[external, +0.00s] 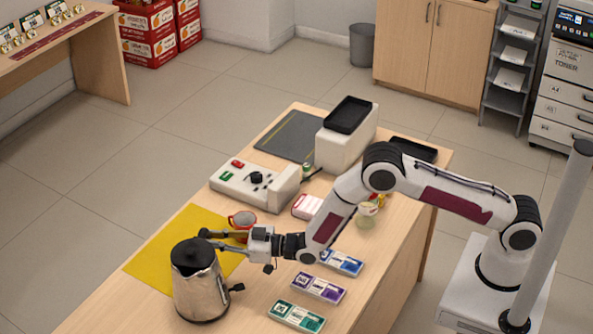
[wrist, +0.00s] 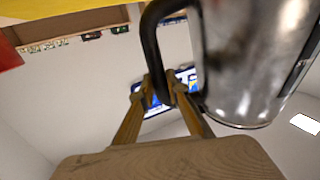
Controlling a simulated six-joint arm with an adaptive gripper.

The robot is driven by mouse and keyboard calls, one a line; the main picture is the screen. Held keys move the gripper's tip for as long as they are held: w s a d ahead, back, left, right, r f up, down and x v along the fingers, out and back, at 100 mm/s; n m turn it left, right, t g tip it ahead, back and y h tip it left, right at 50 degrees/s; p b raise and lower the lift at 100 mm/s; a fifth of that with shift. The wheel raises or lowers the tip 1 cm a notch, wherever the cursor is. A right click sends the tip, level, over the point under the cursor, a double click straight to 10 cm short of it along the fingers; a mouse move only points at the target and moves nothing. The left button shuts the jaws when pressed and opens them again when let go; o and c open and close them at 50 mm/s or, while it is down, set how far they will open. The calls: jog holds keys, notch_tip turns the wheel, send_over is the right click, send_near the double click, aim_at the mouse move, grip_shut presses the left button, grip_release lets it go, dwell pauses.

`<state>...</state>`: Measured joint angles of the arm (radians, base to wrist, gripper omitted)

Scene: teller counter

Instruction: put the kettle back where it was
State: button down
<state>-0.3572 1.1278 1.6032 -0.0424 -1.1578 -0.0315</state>
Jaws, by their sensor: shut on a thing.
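The steel kettle (external: 198,292) with a black lid is upright at the near left end of the counter, by the near edge of the yellow mat (external: 160,262). Whether its base touches the counter is unclear. My gripper (external: 212,239) reaches it from the right, at its upper part. In the wrist view the kettle's metal body (wrist: 250,60) fills the upper right, and my gripper's fingers (wrist: 167,98) are closed on its dark handle (wrist: 152,45). The handle is mostly hidden by the gripper in the external view.
A red and white mug (external: 242,222) stands close behind my gripper. Colored boxes (external: 318,288) lie on the counter to the right of the kettle. A control console (external: 250,187), a white device (external: 345,140) and a cup (external: 367,211) stand farther back. The mat's left part is clear.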

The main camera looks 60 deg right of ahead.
jog(key=shift+f, duration=0.15)
dwell(0.4)
jog(key=c, duration=2)
grip_release()
jog(key=shift+f, duration=0.3)
jog(key=shift+o, duration=0.2)
jog(key=shift+s+r, duration=0.1)
jog(key=v, duration=1.2)
jog(key=shift+r, duration=0.15)
